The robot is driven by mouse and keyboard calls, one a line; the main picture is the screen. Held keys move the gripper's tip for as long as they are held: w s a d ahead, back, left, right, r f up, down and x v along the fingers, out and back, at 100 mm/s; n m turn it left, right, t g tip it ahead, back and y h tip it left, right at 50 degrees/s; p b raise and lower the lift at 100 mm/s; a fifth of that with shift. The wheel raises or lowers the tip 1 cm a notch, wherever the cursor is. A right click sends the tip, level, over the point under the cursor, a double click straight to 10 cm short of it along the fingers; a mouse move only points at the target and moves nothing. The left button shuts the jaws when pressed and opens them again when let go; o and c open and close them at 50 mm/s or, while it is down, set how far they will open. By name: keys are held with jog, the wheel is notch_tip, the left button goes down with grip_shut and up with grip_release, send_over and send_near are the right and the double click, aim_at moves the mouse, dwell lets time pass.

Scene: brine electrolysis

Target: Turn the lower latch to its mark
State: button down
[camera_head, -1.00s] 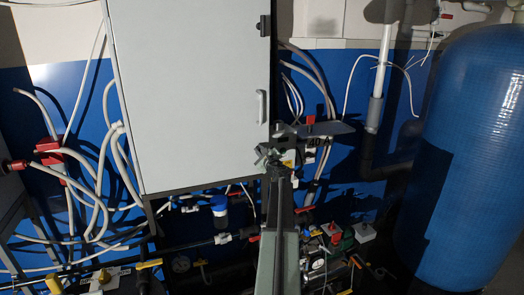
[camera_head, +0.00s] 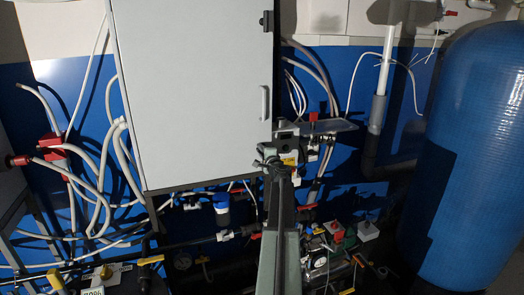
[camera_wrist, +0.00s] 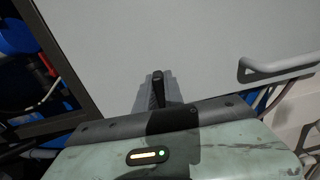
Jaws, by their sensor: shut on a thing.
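The grey cabinet (camera_head: 195,90) fills the upper middle of the head view, with a small black latch (camera_head: 267,22) high on its right edge. My gripper (camera_head: 268,155) is at the cabinet's lower right corner. In the wrist view the jaws of my gripper (camera_wrist: 155,88) are closed around a narrow black piece (camera_wrist: 158,86) in front of the grey panel. I take this piece for the lower latch. The jaws and arm hide the lower latch in the head view. Its mark cannot be made out.
The cabinet's pale bar handle (camera_head: 265,103) is above my gripper, and shows at the right in the wrist view (camera_wrist: 275,66). Right of the gripper is a small shelf (camera_head: 328,127) with a red part. Pipes and valves crowd below, and a blue tank (camera_head: 465,150) stands far right.

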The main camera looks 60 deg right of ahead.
jog(key=shift+s+d+n, duration=0.1)
jog(key=shift+n, duration=0.2)
dwell(0.4)
jog(key=c, duration=1.4)
grip_release()
jog(key=shift+f, duration=0.1)
jog(key=shift+c, duration=0.2)
jog(key=v, duration=0.7)
jog(key=shift+s+a, duration=0.25)
jog(key=shift+a, duration=0.05)
